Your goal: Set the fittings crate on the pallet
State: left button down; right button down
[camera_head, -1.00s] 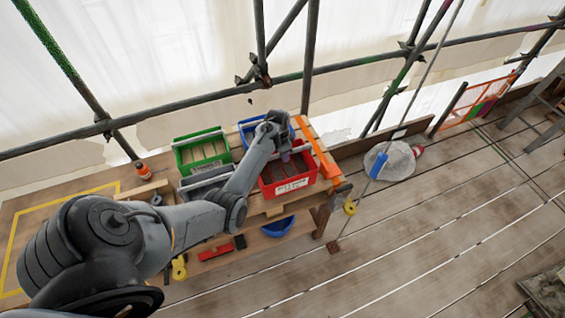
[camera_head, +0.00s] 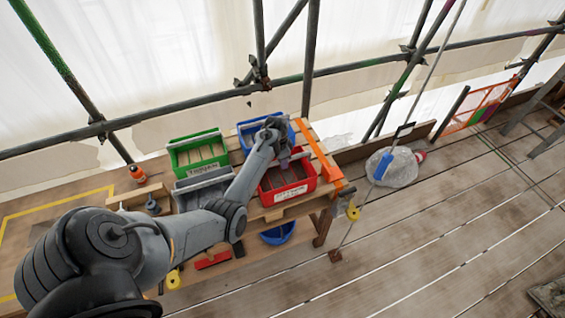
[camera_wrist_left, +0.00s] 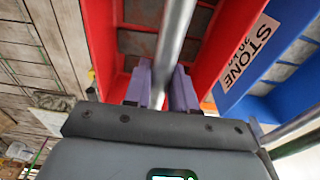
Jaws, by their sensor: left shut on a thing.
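A red crate (camera_head: 289,189) with a white label sits at the right end of the wooden bench; I cannot read that label surely in the head view. My left gripper (camera_head: 284,158) reaches over it. In the left wrist view, the purple-padded fingers of that gripper (camera_wrist_left: 161,88) are shut on the silver bar handle (camera_wrist_left: 175,35) across the red crate (camera_wrist_left: 210,55). My right gripper is not in view.
A green crate (camera_head: 197,152), a grey crate (camera_head: 203,190) and a blue crate (camera_head: 246,131) stand close by. An orange strip (camera_head: 325,160) lies along the right edge.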

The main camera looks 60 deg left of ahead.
pick_arm(q)
jog(key=c, duration=0.9)
grip_release()
